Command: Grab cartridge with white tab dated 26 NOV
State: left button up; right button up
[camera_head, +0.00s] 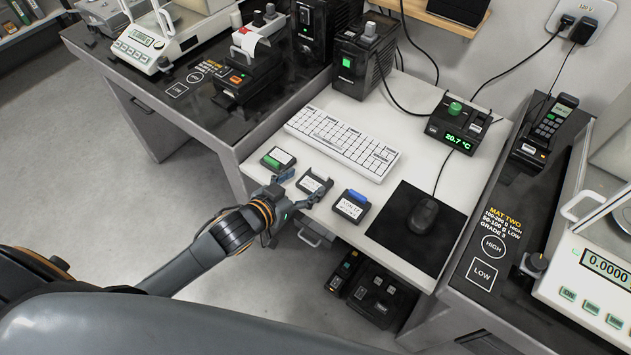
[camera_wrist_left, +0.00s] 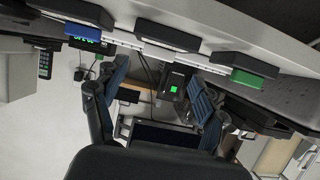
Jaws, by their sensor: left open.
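Three dark cartridges lie in a row on the white middle table, in front of the keyboard. The white-tab cartridge (camera_head: 315,181) is in the middle, between the green-tab cartridge (camera_head: 278,159) and the blue-tab cartridge (camera_head: 351,205). Their labels are too small to read a date. My left gripper (camera_head: 298,189) is open and empty at the table's front edge, its fingers near the white-tab cartridge. In the left wrist view the gripper (camera_wrist_left: 158,76) is spread, with the white-tab cartridge (camera_wrist_left: 167,35) beyond the gap between its fingers. My right gripper is not in view.
The white keyboard (camera_head: 343,142) lies behind the cartridges. A black mouse (camera_head: 423,214) on a dark mat (camera_head: 391,232) is to the right. An open drawer (camera_head: 312,235) sits under the table edge. Scales stand on both side tables.

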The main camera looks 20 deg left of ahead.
aim_at(319, 174)
pick_arm(q)
jog(key=x, duration=0.5)
jog(key=shift+w+d+f, duration=0.1)
jog(key=shift+d, duration=0.05)
jog(key=c, duration=1.3)
